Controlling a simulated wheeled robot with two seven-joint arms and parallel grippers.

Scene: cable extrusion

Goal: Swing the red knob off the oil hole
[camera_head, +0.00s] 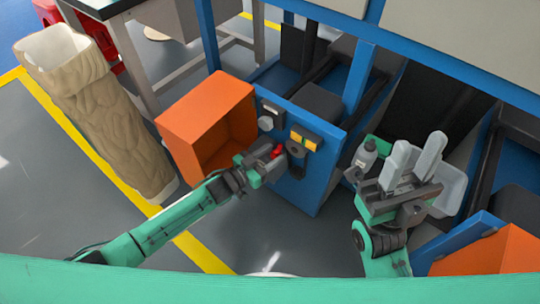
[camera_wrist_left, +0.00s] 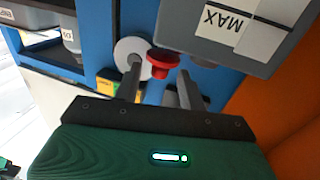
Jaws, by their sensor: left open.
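The red knob (camera_head: 277,151) is on the front of the blue machine (camera_head: 318,180). In the left wrist view the knob (camera_wrist_left: 162,62) shows between and just beyond my two fingertips, beside a round white disc (camera_wrist_left: 132,52). My left gripper (camera_head: 269,162) is open around the knob's line; I cannot tell whether a finger touches it. I cannot make out the oil hole. My right gripper (camera_head: 412,178) is at the right, away from the knob, near a small grey bottle (camera_head: 365,156); its grip is unclear.
An orange bin (camera_head: 190,112) is fixed left of the knob, close to my left gripper. A grey box marked MAX (camera_wrist_left: 220,30) sits close by in the wrist view. A tall tan sack-like column (camera_head: 105,110) stands at left. Grey floor in front is clear.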

